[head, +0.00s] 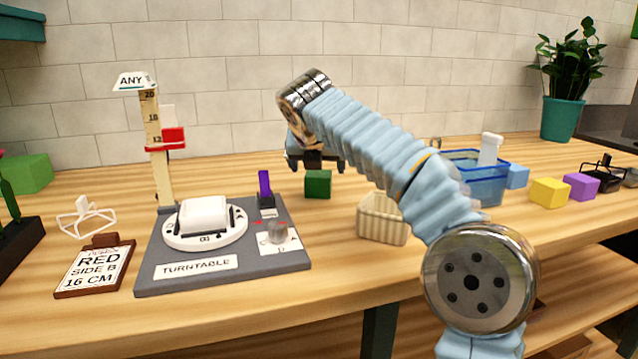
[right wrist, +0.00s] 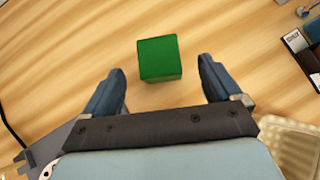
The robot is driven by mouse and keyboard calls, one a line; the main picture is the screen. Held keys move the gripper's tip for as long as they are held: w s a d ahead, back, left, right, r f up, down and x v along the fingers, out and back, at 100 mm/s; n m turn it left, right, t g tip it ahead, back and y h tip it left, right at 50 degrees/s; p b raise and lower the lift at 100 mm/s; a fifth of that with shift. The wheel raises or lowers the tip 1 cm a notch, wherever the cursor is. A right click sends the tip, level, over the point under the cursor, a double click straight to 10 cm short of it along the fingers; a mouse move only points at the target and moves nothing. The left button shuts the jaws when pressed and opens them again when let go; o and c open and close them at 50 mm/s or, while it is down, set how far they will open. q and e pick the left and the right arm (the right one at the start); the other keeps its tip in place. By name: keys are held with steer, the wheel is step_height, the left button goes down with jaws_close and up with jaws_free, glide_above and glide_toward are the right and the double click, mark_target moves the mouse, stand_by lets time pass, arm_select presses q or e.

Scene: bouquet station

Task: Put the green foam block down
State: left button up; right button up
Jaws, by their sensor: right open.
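The dark green foam block (head: 318,184) rests on the wooden table, just right of the turntable board. In the right wrist view the green block (right wrist: 160,58) lies beyond and between the fingertips, touching neither finger. My right gripper (head: 316,162) is above the block in the head view. Its two fingers (right wrist: 160,80) are wide apart, with nothing between them but bare table and the block ahead. My left gripper is not in either view.
The turntable board (head: 160,262) stands close left, with a purple clip (head: 264,186) and a tall height gauge (head: 154,140). A cream ribbed basket (head: 380,222) stands right of the block. A blue bin (head: 482,182) and yellow (head: 549,192) and purple (head: 581,185) blocks are farther right.

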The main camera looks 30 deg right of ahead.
mark_target(318, 174)
steer(key=x, duration=0.8)
steer(key=shift+w, duration=0.1)
steer(key=shift+a, duration=0.1)
steer(key=c, duration=1.1)
